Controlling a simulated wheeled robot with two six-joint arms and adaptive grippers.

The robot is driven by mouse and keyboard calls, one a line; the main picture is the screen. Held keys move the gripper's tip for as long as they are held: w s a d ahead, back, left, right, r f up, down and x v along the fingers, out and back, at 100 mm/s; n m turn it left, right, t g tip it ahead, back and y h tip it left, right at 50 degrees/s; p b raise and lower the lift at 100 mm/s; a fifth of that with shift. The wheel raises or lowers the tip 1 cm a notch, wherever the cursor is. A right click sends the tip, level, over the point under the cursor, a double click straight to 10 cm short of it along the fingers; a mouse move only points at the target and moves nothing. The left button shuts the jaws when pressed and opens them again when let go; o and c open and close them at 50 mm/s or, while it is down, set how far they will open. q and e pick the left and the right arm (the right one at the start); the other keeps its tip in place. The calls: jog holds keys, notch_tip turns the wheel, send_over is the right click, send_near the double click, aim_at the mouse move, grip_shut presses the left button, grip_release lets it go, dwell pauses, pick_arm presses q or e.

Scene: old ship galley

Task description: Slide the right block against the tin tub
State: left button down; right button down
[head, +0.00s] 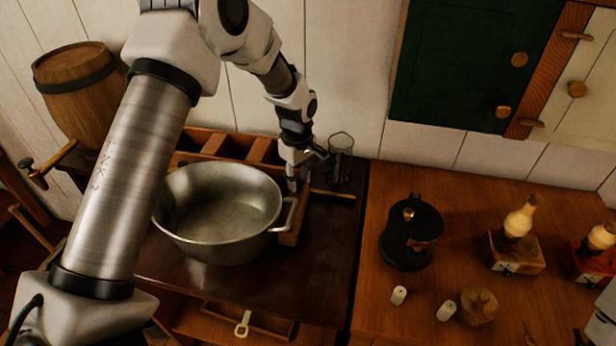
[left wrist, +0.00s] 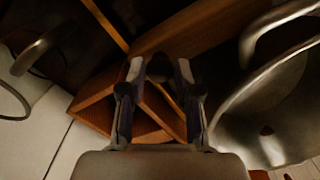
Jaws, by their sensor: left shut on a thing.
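The tin tub (head: 182,232) is a wide grey metal pan with a loop handle, standing on the dark tabletop; it also fills the right side of the left wrist view (left wrist: 285,105). The right block (head: 289,238) is a wooden bar just right of the tub, partly hidden under its handle. In the left wrist view the block (left wrist: 205,25) runs up and right from my fingertips, with a dark gap between it and the tub wall. My left gripper (head: 294,182) points down and is shut on the block's far end. It also shows in the wrist view (left wrist: 159,72).
A wooden compartment rack (head: 215,145) stands behind the tub. A glass jar (head: 340,160) stands close right of my left gripper, with a thin stick (head: 333,194) in front. A black pot (head: 410,235) is on the right counter.

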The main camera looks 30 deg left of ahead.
pick_arm(q)
jog(key=shift+s+f, duration=0.15)
jog(key=shift+f, duration=0.05)
jog(key=c, duration=1)
grip_release()
jog(key=shift+o, duration=1)
jog(key=shift+a+f, duration=0.1)
notch_tip(320, 180, up, 12)
jog(key=shift+w, duration=0.25)
